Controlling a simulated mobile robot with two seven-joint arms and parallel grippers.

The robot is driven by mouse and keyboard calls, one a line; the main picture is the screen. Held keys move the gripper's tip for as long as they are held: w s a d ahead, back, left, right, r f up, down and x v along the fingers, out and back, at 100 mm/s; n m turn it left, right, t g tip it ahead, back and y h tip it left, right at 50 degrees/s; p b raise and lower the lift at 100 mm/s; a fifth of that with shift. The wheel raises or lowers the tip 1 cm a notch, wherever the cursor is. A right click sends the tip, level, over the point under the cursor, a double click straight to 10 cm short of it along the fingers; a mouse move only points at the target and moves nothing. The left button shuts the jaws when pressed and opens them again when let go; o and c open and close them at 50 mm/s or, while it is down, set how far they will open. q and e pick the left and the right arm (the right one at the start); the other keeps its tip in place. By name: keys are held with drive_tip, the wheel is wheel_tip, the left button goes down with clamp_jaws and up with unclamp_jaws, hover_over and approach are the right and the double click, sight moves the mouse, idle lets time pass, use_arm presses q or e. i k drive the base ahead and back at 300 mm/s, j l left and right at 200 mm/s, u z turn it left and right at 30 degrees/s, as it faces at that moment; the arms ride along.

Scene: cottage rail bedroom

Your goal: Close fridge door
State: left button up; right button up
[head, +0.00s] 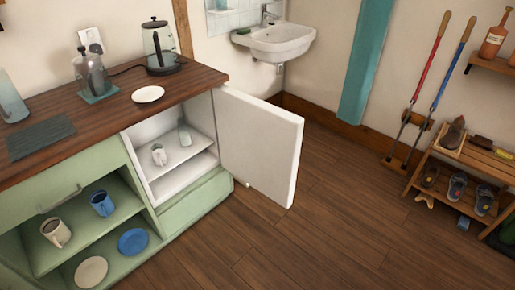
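The white fridge door (258,145) stands wide open in the head view. It is hinged at the right side of the fridge and swings out over the floor to the right. The small white fridge (146,172) is built into the green counter unit under the wooden top. Its interior shows a shelf with a pale mug (159,155) and a glass bottle (184,133). Neither of my grippers shows in the head view.
The wooden floor (300,240) in front of the door is clear. Green open shelves (105,232) with mugs and plates are left of the fridge. A sink (278,42) hangs behind the door. A wooden shoe rack (460,180) and long-handled tools stand at right.

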sight(260, 141)
drive_tip(key=k+u, duration=0.15)
drive_tip(key=u, duration=0.3)
drive_tip(key=k+u, duration=0.1)
drive_tip(key=u, duration=1.5)
drive_tip(key=l, duration=1.15)
drive_tip(key=k+l, duration=0.15)
drive_tip(key=l, duration=2.2)
drive_tip(key=k+l, duration=0.1)
drive_tip(key=l, duration=1.1)
drive_tip(key=u, duration=0.05)
